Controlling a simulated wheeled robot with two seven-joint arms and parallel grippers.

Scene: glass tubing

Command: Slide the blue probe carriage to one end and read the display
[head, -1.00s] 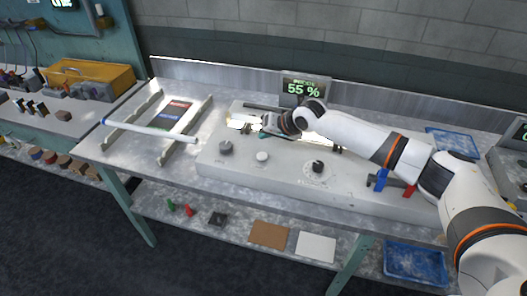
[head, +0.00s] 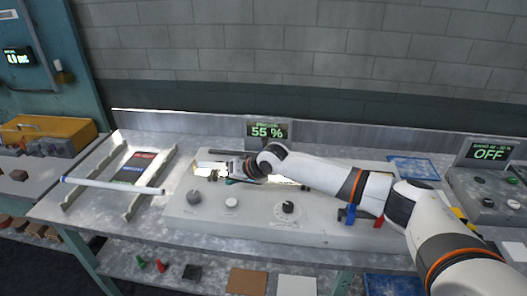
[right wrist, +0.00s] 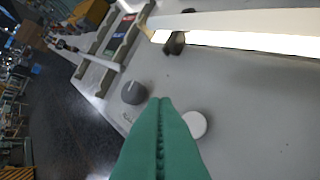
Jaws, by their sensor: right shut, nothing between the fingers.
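A display (head: 267,131) at the back of the bench reads 55 % in green; the small line above is too small to read. A bright glowing tube (head: 289,181) lies along the grey panel, partly hidden by my right arm; it also shows in the right wrist view (right wrist: 255,39). My right gripper (head: 226,178) is over the tube's left part. In the right wrist view its green fingers (right wrist: 165,103) are shut and empty, over bare panel beside the tube. I cannot make out the blue probe carriage; my arm may hide it. My left gripper is out of view.
The panel (head: 250,220) carries a dark knob (head: 194,197), a white knob (head: 231,203) and a dial (head: 288,208). Blue (head: 350,214) and red pieces stand at its right. A white rod (head: 112,185) lies across rails at left. Another display (head: 488,153) reads OFF.

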